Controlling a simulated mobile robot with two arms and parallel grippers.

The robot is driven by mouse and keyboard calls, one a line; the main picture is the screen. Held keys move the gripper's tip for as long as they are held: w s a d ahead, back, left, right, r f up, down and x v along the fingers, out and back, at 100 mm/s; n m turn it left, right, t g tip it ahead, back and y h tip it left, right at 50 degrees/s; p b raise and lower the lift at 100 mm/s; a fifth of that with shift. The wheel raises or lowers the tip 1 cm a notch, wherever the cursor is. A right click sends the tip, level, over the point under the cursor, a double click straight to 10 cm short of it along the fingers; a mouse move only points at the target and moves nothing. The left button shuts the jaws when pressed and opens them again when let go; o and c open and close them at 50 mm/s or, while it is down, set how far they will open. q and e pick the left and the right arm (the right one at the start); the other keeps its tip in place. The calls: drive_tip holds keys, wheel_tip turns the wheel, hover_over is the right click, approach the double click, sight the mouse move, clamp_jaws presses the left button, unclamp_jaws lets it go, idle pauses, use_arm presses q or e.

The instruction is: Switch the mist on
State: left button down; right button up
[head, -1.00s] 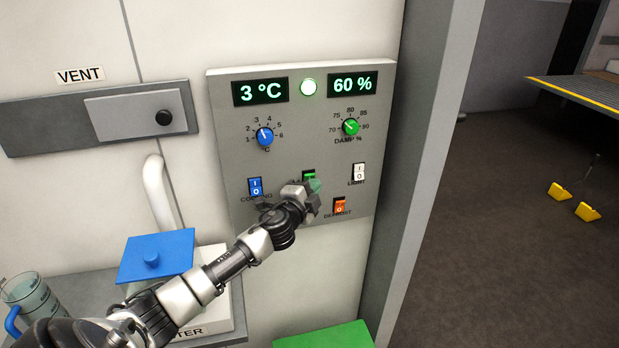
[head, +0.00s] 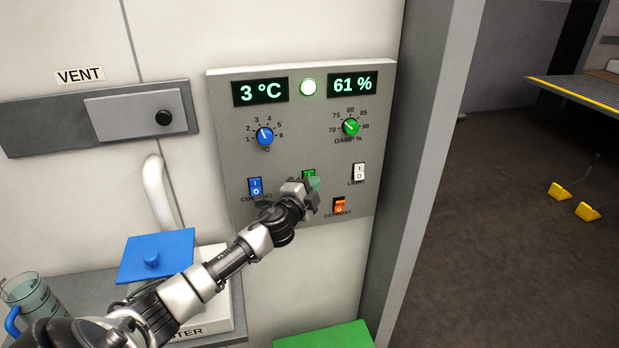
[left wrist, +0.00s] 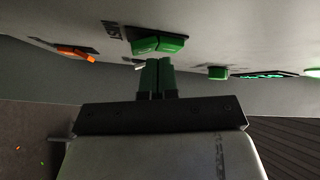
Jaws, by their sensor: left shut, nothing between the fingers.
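The green mist switch (head: 309,175) is a rocker on the grey control panel (head: 232,150), partly hidden behind my left gripper (head: 315,186). The gripper is shut and empty, with its tips close in front of the switch. In the left wrist view the green switch (left wrist: 158,46) lies just beyond the shut green fingertips (left wrist: 157,74), beside the label "MIST". A small gap seems to show there. The damp display (head: 352,84) reads 61 %. The round lamp (head: 308,87) glows green-white. My right gripper is out of view.
Close by on the panel are the blue cooling switch (head: 255,187), the white light switch (head: 358,172) and the orange defrost switch (head: 339,207). A blue-lidded container (head: 160,252) and a jug (head: 30,295) stand at lower left.

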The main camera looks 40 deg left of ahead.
use_arm(q)
drive_tip(key=shift+s+d+f, duration=0.3)
drive_tip(key=shift+s+d, duration=0.25)
drive_tip(key=shift+d, duration=0.05)
drive_tip(key=shift+s+d+f+b, duration=0.2)
drive_tip(key=shift+s+d+f, duration=0.3)
drive_tip(key=shift+s+d, duration=0.35)
drive_tip(key=shift+s+d+f+b, duration=0.2)
drive_tip(key=shift+s+d+f, duration=0.25)
drive_tip(key=shift+s+d, duration=0.35)
drive_tip(key=shift+w+d, duration=0.1)
drive_tip(key=shift+w, duration=0.05)
